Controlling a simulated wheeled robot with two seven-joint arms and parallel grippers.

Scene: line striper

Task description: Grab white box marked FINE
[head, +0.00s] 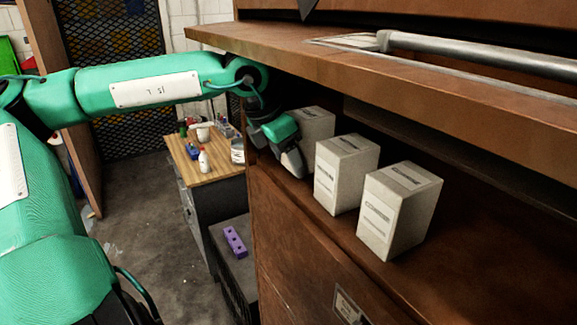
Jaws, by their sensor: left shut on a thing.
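Three white boxes stand upright in a row on the brown shelf (457,245). The nearest box (400,210) and the middle box (346,174) are in full view, each with printed labels too small to read surely. The farthest box (316,124) is partly hidden behind my gripper and the middle box. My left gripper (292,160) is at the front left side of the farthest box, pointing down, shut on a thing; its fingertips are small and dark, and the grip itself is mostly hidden. I cannot tell which box is marked FINE. My right gripper is not in view.
An upper brown shelf (290,60) with a metal bar (480,52) overhangs the boxes. A wood-topped workbench (224,165) with bottles and small items stands beyond at left. A purple block (235,241) lies on a dark surface below. Floor is open at lower left.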

